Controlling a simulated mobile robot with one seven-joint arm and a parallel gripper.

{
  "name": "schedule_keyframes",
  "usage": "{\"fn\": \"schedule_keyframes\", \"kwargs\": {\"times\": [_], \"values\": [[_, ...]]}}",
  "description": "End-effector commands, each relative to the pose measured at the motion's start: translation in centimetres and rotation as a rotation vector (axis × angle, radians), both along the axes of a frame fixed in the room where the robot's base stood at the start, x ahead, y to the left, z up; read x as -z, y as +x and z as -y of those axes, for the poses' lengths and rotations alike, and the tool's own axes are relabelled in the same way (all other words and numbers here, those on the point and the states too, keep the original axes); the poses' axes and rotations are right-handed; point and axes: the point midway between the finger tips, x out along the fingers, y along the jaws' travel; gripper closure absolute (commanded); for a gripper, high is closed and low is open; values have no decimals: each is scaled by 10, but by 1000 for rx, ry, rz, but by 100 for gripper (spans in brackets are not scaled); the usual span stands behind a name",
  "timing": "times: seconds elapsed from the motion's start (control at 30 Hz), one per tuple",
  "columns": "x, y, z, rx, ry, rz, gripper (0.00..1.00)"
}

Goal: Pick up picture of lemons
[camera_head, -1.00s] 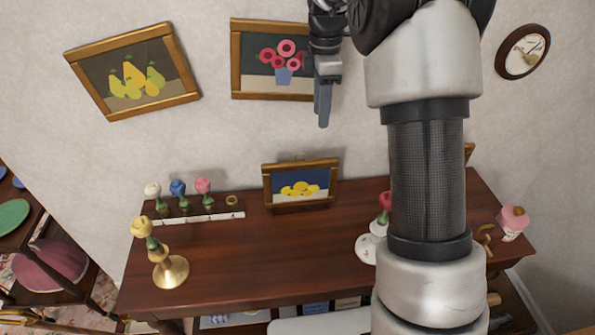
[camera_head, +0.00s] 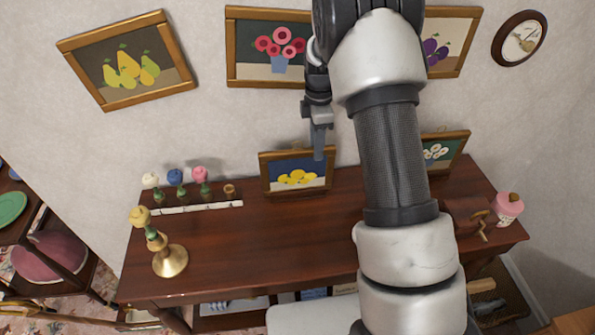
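The picture of lemons (camera_head: 297,178) is a small gold-framed picture with yellow lemons on a blue ground. It stands upright at the back of the dark wooden table (camera_head: 280,255), near the wall. My gripper (camera_head: 319,150) hangs pointing down at the picture's upper right, its fingertips overlapping the frame's right side in this view. I cannot tell whether the fingers touch the frame. The fingers show nearly edge-on, so I cannot see a gap between them.
A rack with several coloured flowers (camera_head: 175,182) and a brass candlestick (camera_head: 170,258) stand on the left. A second small framed picture (camera_head: 440,152) and a pink bottle (camera_head: 508,208) are on the right. Pear (camera_head: 128,70) and flower (camera_head: 270,48) pictures hang on the wall behind.

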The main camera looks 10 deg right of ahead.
Motion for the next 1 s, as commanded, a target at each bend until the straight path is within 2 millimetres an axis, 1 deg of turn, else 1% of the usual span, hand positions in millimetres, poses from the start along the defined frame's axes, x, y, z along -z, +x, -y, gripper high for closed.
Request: {"fn": "schedule_keyframes", "kwargs": {"times": [0.03,0.13,0.37,0.4,0.47,0.6,0.63,0.87,0.93,1.0], "values": [[7,-1,-1,0,1,-3,62],[15,0,-1,0,1,-1,62],[17,0,-1,0,1,1,62],[17,0,-1,0,1,1,64],[17,0,-1,0,1,1,74],[17,0,-1,0,1,1,98],[17,0,-1,0,1,1,100],[16,0,-1,0,1,2,100],[13,1,-1,0,2,3,100],[6,1,-1,1,2,5,100]]}}
